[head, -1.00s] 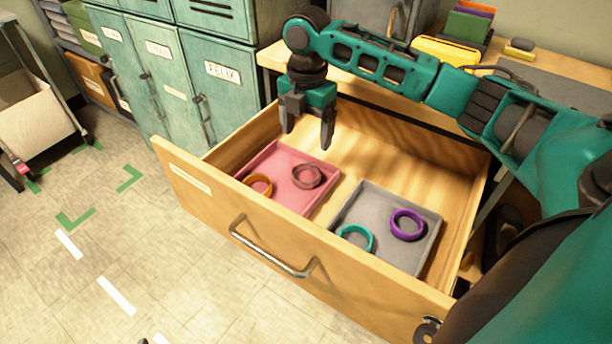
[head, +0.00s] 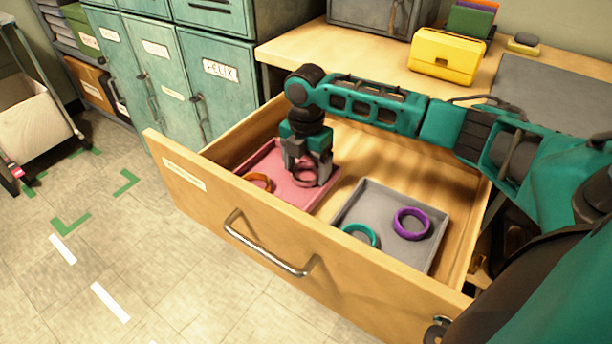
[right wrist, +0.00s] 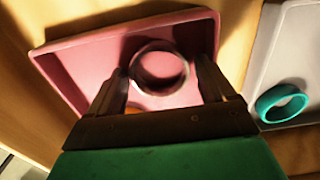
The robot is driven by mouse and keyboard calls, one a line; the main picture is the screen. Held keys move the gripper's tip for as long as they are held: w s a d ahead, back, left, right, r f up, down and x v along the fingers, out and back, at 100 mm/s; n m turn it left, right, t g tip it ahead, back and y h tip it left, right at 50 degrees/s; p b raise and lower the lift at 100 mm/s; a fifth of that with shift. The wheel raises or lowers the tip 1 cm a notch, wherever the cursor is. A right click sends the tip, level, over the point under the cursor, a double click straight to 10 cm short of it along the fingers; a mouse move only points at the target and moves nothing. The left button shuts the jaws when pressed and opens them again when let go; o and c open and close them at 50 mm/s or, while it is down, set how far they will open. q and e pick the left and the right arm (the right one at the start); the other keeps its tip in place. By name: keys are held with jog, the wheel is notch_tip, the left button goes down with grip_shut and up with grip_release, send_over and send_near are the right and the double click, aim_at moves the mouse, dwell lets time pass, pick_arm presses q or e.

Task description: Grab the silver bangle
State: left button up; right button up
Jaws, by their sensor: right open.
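The silver bangle (head: 303,181) lies in the pink tray (head: 318,207) inside the open drawer and looks pinkish-grey. My right gripper (head: 306,176) is open and lowered over it and hides part of it in the head view. In the right wrist view the bangle (right wrist: 160,90) lies on the pink tray (right wrist: 88,60) between my open fingers (right wrist: 162,70). I cannot tell whether the fingers touch it. My left gripper is not in view.
An orange bangle (head: 262,178) lies left of my gripper in the same tray. A grey tray (head: 375,192) to the right holds a teal bangle (head: 372,233) and a purple bangle (head: 400,228). The drawer's front panel (head: 200,195) and walls surround the trays. A yellow box (head: 445,57) stands on the desk.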

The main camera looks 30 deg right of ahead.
jog(key=shift+r, duration=0.1)
jog(key=c, duration=0.8)
